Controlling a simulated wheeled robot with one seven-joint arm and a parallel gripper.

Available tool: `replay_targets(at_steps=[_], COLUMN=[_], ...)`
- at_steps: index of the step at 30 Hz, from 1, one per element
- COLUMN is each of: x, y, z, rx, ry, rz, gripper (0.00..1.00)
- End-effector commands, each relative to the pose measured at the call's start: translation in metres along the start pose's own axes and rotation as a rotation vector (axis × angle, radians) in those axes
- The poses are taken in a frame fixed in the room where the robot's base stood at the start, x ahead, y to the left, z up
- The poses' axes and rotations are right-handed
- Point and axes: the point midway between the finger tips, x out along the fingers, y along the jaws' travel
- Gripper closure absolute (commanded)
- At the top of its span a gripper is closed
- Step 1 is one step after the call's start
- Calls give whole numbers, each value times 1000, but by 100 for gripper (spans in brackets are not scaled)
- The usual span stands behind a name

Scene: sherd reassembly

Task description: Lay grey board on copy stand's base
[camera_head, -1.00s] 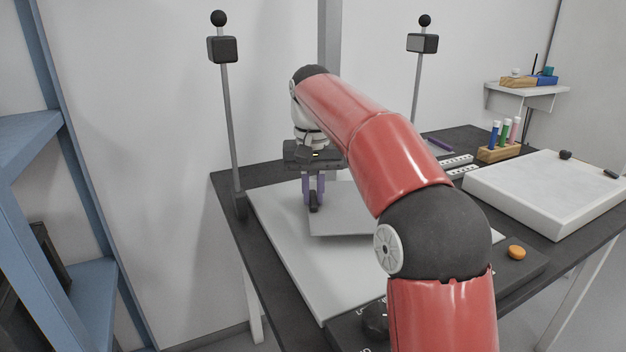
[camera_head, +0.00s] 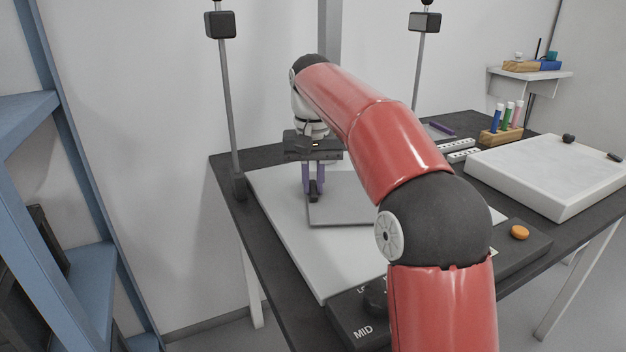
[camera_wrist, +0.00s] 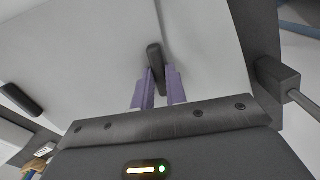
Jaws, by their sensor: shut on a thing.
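The grey board (camera_head: 345,208) is a flat thin sheet with a small dark grip at its left edge. My gripper (camera_head: 314,192) points down and is shut on that dark grip. The board lies over the copy stand's paler base (camera_head: 285,235), level or nearly so; whether it touches the base I cannot tell. My red arm hides the board's right part. In the wrist view the dark grip (camera_wrist: 154,57) sits between the purple fingers, with the board (camera_wrist: 80,60) to the left and the base (camera_wrist: 205,45) to the right.
Lamp posts rise at the left (camera_head: 228,110) and behind (camera_head: 418,75). A control box with an orange button (camera_head: 519,232) and a dark knob stands at the front. A white slab-like box (camera_head: 550,170) and a wooden rack of tubes (camera_head: 500,135) stand to the right.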

Motion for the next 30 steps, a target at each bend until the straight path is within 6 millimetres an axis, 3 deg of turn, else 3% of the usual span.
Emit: replay_targets(at_steps=[9,10,15,24,30], x=[7,6,6,4,-24], y=[0,0,0,0,-1], z=[0,0,0,0,0], rx=[0,0,0,0,-1], ry=[0,0,0,1,3], rz=[0,0,0,0,-1], gripper=[100,84,61,61,61])
